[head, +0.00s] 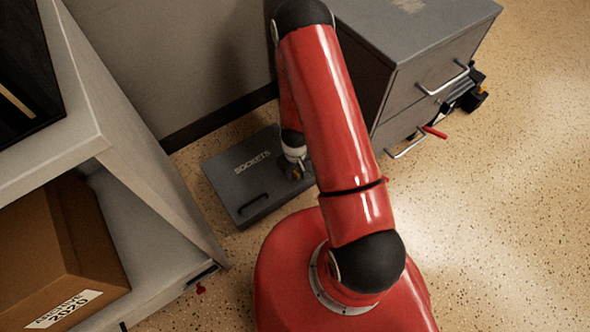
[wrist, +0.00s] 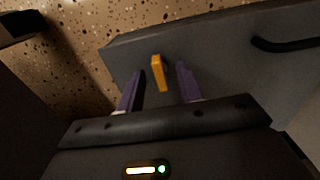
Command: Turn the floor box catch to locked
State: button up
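The floor box (head: 225,172) is a flat dark grey lid marked SOCKETS, lying on the floor between the desk and the cabinet. Its lid also fills the upper part of the wrist view (wrist: 220,60). The catch (wrist: 158,73) is a small orange-yellow bar near the lid's edge. My gripper (wrist: 160,69) is open, with one purple finger on each side of the catch and gaps showing between. In the head view my gripper (head: 296,171) is over the right part of the lid, and my arm hides some of it. Contact with the catch cannot be seen.
A black handle (head: 253,204) sits on the lid's near edge; it shows at the wrist view's right (wrist: 285,45). A grey drawer cabinet (head: 425,30) stands right. A desk (head: 130,140) with a cardboard box (head: 50,240) stands left.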

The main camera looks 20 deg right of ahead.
grip_shut()
jog(key=shift+m, duration=0.3)
jog(key=m+b, duration=0.1)
jog(key=m, duration=0.2)
jog(key=shift+m, duration=0.3)
jog(key=m+b, duration=0.1)
jog(key=m, duration=0.8)
jog(key=shift+b, duration=0.3)
jog(key=m, duration=0.4)
jog(key=shift+m, duration=0.3)
